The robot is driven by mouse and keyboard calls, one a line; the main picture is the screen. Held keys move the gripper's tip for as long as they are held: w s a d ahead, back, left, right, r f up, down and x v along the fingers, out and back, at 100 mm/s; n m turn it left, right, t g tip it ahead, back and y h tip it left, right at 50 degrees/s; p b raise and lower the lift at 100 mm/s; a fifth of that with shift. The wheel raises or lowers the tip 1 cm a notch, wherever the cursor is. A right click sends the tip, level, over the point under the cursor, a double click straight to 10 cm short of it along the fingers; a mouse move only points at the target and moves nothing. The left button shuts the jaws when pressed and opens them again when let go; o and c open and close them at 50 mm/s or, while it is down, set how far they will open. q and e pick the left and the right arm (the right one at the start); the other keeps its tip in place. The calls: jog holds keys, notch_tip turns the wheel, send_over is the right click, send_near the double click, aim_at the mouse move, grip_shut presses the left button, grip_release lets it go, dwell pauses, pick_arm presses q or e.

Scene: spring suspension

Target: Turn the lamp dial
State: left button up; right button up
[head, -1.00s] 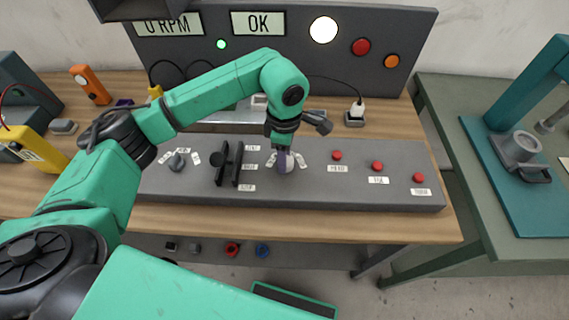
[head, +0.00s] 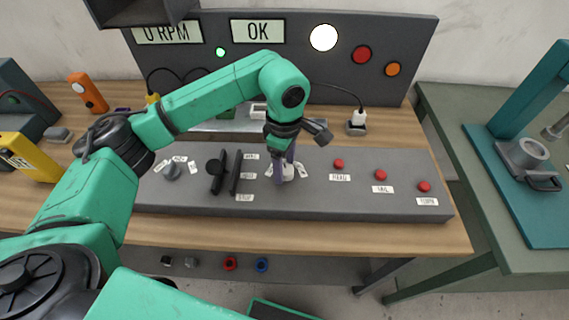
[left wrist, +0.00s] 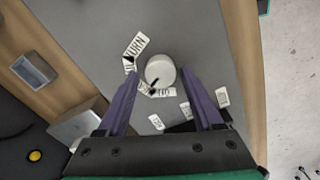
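A pale round dial (head: 287,173) sits on the grey control panel (head: 320,203), with small white labels around it. In the left wrist view the dial (left wrist: 160,71) lies between the tips of my two purple fingers, with a gap on each side. My left gripper (head: 283,172) points down at this dial and is open; it also shows in the left wrist view (left wrist: 160,76). A label beside the dial seems to read "TURN". A white lamp (head: 323,37) glows on the back board. My right gripper is not in view.
A black lever (head: 218,173) in a slotted guide and a second, grey dial (head: 172,171) stand to the left on the panel. Several red buttons (head: 381,175) lie to the right. A charger plug (head: 358,120) stands behind the panel. A green table (head: 470,180) is at the right.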

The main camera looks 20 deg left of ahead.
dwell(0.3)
pick_arm(q)
notch_tip(320, 180, up, 9)
jog(key=b, duration=0.2)
notch_tip(320, 180, up, 6)
jog(key=f+p, duration=0.1)
send_over(285, 168)
jog(key=shift+s+r, duration=0.1)
jog(key=shift+r, duration=0.15)
jog(key=shift+r, duration=0.1)
